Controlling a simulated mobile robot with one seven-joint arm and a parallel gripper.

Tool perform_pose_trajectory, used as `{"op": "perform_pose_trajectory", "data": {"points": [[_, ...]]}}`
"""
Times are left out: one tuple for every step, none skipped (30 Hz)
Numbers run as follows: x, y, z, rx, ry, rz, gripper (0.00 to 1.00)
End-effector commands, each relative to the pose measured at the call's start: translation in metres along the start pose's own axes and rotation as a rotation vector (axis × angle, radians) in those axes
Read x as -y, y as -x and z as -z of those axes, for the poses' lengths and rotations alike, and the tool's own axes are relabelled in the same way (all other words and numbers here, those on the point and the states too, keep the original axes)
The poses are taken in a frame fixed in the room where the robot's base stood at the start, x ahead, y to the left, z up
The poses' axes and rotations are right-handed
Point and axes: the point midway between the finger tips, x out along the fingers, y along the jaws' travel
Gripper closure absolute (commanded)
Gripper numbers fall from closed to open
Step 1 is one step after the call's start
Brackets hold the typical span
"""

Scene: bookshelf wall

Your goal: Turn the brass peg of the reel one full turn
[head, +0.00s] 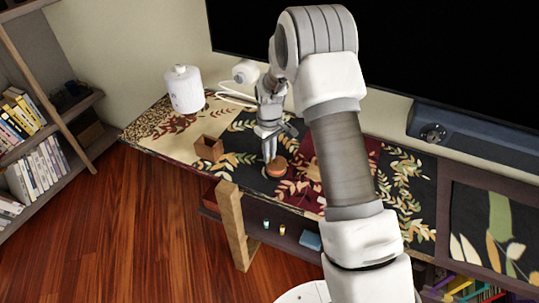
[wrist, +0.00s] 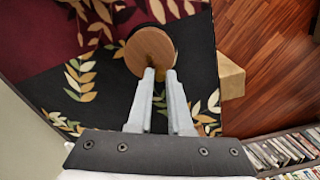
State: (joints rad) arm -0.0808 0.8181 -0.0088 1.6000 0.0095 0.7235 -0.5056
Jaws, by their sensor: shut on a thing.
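The reel (head: 279,170) is a round brown wooden disc on the patterned table top, near its front edge. In the wrist view the reel (wrist: 149,48) lies just beyond my fingertips. My gripper (head: 270,158) points down at the left side of the reel. In the wrist view my gripper (wrist: 160,73) has its two fingertips at the rim area of the disc, with a narrow gap between them. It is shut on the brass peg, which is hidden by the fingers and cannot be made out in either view.
A small open wooden box (head: 209,149) stands left of the reel. A white cylinder (head: 184,89) stands at the back left. A dark screen (head: 440,60) rises behind. The table's front edge is close, with wooden floor (head: 160,220) beyond.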

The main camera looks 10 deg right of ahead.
Motion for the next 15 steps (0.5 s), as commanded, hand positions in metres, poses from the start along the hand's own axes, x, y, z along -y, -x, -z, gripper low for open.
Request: {"op": "perform_pose_trajectory", "data": {"points": [[-0.0008,0.0000,0.0008,0.000,-0.043,0.000,1.00],[-0.0014,0.0000,0.0011,0.000,-0.072,0.000,1.00],[-0.0023,0.0000,0.0014,0.001,-0.110,-0.001,1.00],[-0.0028,0.0001,0.0018,0.001,-0.139,-0.001,1.00],[-0.0032,0.0002,0.0023,0.001,-0.167,-0.001,1.00],[-0.0038,0.0003,0.0030,0.000,-0.205,0.000,1.00],[-0.0043,0.0004,0.0035,0.000,-0.233,0.000,1.00],[-0.0049,0.0005,0.0038,0.000,-0.261,0.000,1.00],[-0.0058,0.0005,0.0042,0.000,-0.299,-0.001,1.00],[-0.0065,0.0006,0.0044,0.000,-0.328,-0.001,1.00],[-0.0070,0.0005,0.0047,0.000,-0.356,-0.001,1.00],[-0.0076,0.0005,0.0050,0.000,-0.395,-0.001,1.00],[-0.0082,0.0004,0.0052,0.000,-0.424,0.000,1.00],[-0.0089,0.0004,0.0053,0.000,-0.452,0.000,1.00],[-0.0100,0.0004,0.0053,0.000,-0.490,-0.001,1.00]]}}
